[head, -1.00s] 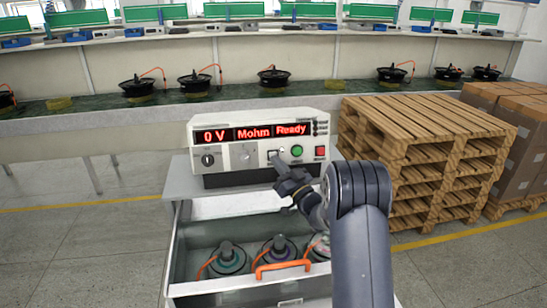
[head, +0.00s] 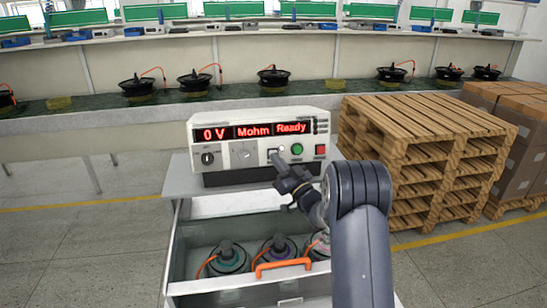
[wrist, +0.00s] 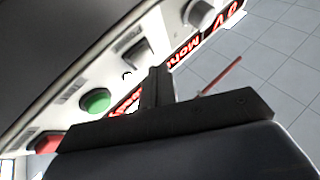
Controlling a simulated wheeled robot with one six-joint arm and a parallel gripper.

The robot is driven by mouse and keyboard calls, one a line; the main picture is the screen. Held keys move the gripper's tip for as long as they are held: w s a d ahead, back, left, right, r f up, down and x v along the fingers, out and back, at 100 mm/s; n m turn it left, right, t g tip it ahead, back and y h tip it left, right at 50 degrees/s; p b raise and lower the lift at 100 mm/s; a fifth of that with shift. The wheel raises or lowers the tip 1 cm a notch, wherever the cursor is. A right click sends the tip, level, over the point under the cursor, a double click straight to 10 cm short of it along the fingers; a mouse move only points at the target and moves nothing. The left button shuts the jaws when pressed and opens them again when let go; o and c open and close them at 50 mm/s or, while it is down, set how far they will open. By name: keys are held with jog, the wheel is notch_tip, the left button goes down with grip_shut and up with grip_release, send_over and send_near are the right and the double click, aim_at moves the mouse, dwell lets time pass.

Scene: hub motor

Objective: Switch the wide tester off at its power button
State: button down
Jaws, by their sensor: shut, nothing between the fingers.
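The wide tester (head: 225,127) is a white box with a dark lower front, standing on a grey cabinet. Its red display is lit and reads "0 V", "Mohm" and "Ready". My gripper (head: 275,158) is shut and empty, with its tip in front of the panel, left of the green button (head: 297,150). The tip partly hides the switch there in the head view. In the wrist view, a rocker switch (wrist: 136,52), which looks like the power button, lies just beyond my shut fingertips (wrist: 158,73). I cannot tell whether they touch it.
Below, an open drawer (head: 185,262) with an orange handle (head: 284,265) holds several hub motors. Wooden pallets (head: 415,130) stand close on the right.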

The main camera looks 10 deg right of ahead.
jog(key=shift+w+f+b, duration=0.15)
jog(key=shift+w+b, duration=0.4)
jog(key=shift+w, duration=0.05)
dwell(0.7)
jog(key=shift+s, duration=0.1)
jog(key=shift+s+r+b, duration=0.2)
jog(key=shift+s+b, duration=0.2)
jog(key=shift+s, duration=0.35)
jog(key=shift+s+r+b, duration=0.2)
jog(key=shift+s+b, duration=0.05)
jog(key=shift+s, duration=0.55)
jog(key=shift+s+r+b, duration=0.2)
jog(key=shift+s+b, duration=0.1)
jog(key=shift+s, duration=0.5)
jog(key=shift+s+r+b, duration=0.2)
jog(key=shift+s+b, duration=0.05)
jog(key=shift+s, duration=0.55)
jog(key=s+r+b, duration=0.1)
jog(key=s+b, duration=0.1)
jog(key=s, duration=0.4)
jog(key=shift+s+r, duration=0.35)
jog(key=shift+s, duration=0.05)
jog(key=c, duration=2.1)
grip_release()
